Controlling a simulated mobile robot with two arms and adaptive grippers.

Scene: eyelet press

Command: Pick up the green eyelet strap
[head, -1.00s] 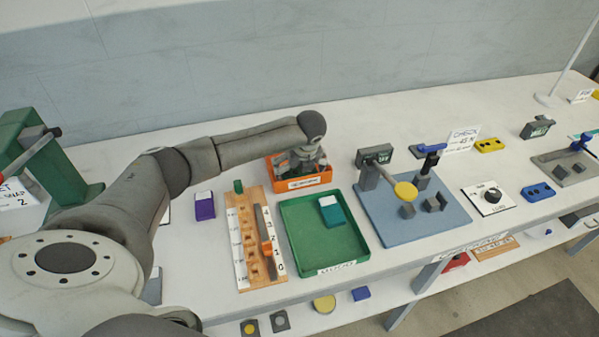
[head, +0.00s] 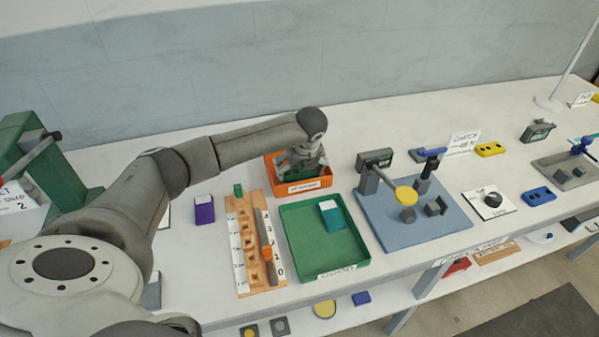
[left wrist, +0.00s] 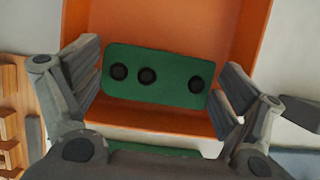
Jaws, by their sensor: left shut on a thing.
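The green eyelet strap (left wrist: 165,92) is a flat rounded bar with three dark eyelets, seen in the left wrist view. Two eyelets sit close together at its left and one is near its right end. My left gripper (left wrist: 160,76) is shut on the strap, with a finger at each end. The strap is over or inside the orange bin (left wrist: 255,35); its exact height is unclear. My right gripper is not in view.
A green tray (head: 350,262) holding a teal and white block (head: 331,216) stands in front of the bin. A wooden slotted rack (head: 236,275) is left of the tray, with a purple block (head: 204,209) beyond. A blue fixture board (head: 440,232) stands right.

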